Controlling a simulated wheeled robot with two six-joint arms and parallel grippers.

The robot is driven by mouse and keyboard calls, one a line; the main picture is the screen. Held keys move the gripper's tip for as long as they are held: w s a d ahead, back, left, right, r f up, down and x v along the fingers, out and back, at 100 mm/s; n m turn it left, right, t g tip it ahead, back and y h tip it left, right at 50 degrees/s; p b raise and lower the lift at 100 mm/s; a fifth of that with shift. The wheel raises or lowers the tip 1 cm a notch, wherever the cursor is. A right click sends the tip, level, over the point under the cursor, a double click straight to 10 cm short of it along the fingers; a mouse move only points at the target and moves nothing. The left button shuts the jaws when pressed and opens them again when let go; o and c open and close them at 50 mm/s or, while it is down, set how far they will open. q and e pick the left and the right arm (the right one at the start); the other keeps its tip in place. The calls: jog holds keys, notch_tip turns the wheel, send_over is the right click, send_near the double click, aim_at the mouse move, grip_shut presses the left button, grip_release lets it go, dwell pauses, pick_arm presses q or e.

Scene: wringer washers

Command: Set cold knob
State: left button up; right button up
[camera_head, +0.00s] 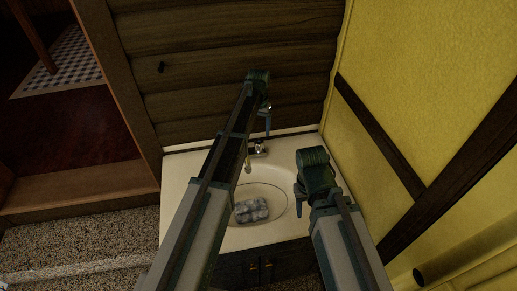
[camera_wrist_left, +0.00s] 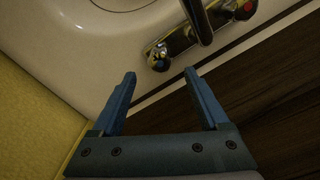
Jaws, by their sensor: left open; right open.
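The chrome faucet (camera_head: 257,150) stands at the back of a cream sink. In the left wrist view, its knob without a red mark, the cold knob (camera_wrist_left: 159,60), sits at the near end of the faucet plate. A red-marked knob (camera_wrist_left: 245,10) is at the other end, with the dark spout between them. My left gripper (camera_head: 267,122) is above the faucet; in its wrist view it is open (camera_wrist_left: 159,76), and the cold knob appears between and just beyond its fingertips, apparently untouched. My right gripper (camera_head: 299,192) is open over the right side of the sink.
A cluster of greyish rounded items (camera_head: 251,211) lies in the sink basin (camera_head: 275,193). A dark plank wall (camera_head: 210,60) rises behind the counter, and a yellow wall (camera_head: 430,80) with dark beams stands close on the right. Carpeted floor (camera_head: 80,240) is open at left.

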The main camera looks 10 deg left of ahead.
aim_at(259, 142)
pick_arm(q)
notch_tip(259, 142, down, 8)
jog(key=b, duration=0.7)
jog(key=shift+f, duration=0.25)
pick_arm(e)
notch_tip(259, 142, down, 8)
jog(key=shift+f, duration=0.25)
pick_arm(q)
grip_shut()
